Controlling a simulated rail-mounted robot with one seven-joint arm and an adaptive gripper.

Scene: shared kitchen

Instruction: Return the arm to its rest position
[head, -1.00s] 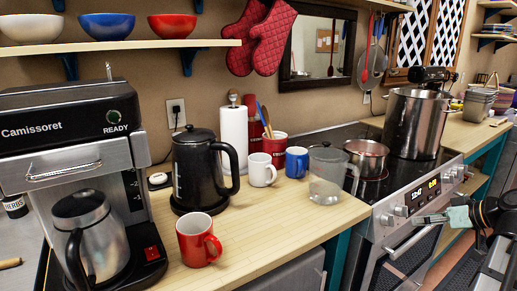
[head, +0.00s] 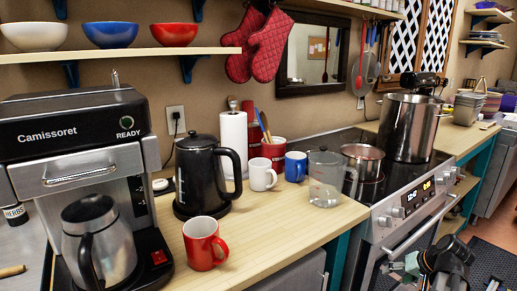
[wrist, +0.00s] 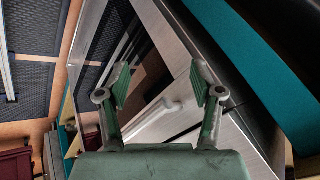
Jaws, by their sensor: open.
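My gripper (head: 403,267) is low at the bottom right of the head view, in front of the stove (head: 400,205) and below its control panel. In the wrist view my gripper (wrist: 162,84) has its two green-padded fingers spread apart with nothing between them. A grey panel with a pale bar-like part (wrist: 165,120) lies beyond the fingers; I cannot tell if anything touches it. Part of my arm is cut off by the lower edge of the head view.
The wooden counter (head: 270,225) holds a red mug (head: 203,245), a black kettle (head: 198,180), a glass jug (head: 325,185) and a coffee machine (head: 75,150). A large pot (head: 408,128) and a saucepan (head: 362,160) stand on the stove. Dark floor mats (wrist: 35,75) show in the wrist view.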

